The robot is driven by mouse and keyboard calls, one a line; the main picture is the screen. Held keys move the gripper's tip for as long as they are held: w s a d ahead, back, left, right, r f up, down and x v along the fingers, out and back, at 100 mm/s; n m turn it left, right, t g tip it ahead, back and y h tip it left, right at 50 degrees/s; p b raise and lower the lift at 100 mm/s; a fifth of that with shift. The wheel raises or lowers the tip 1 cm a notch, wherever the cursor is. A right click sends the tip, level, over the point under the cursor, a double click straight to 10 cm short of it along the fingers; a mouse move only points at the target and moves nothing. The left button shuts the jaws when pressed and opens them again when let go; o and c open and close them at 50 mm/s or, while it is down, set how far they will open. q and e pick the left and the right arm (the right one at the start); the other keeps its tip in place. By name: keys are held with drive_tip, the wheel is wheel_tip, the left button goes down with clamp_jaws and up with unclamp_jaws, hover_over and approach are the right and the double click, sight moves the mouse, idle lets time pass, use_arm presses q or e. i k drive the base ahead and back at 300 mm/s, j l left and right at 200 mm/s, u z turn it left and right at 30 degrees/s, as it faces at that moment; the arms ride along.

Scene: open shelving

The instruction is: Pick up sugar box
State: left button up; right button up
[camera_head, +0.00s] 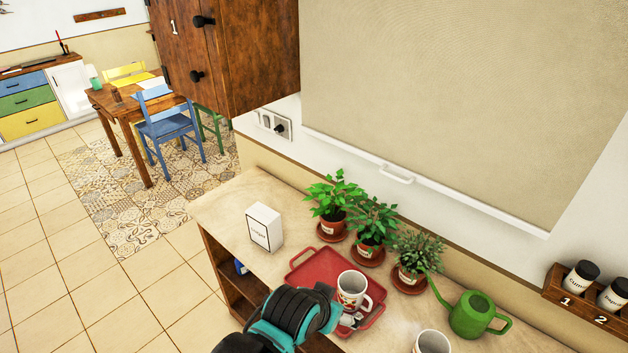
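The sugar box (264,228) is a white upright carton with dark lettering. It stands on the left part of the light counter top (228,205), with clear space around it. One of my arms, black and teal, comes in from the bottom, left of centre, and looks like the left one. Its end (345,322) is by the red tray and the mug, well to the right of and nearer than the sugar box. The fingers are mostly hidden, and I cannot tell whether they are open. My other gripper is out of view.
A red tray (308,262) holding a patterned mug (352,289) lies right of the box. Potted plants (333,203) line the back. A green watering can (472,314) and another mug (432,342) are at right. A wooden cabinet (245,50) hangs above the counter's left end.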

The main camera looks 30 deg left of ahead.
sight(265, 229)
drive_tip(key=k+j+u, duration=0.15)
drive_tip(key=u, duration=0.25)
drive_tip(key=k+j+u, duration=0.1)
drive_tip(key=u, duration=0.25)
drive_tip(key=k+j+u, duration=0.1)
drive_tip(key=j+u, duration=0.15)
drive_tip(key=u, duration=0.15)
drive_tip(key=i+j+z, duration=0.45)
drive_tip(key=i+j, duration=0.15)
drive_tip(key=i+j+z, duration=0.25)
drive_tip(key=j, duration=0.2)
drive_tip(key=i+j+z, duration=0.25)
drive_tip(key=j, duration=0.2)
drive_tip(key=k+l, duration=0.05)
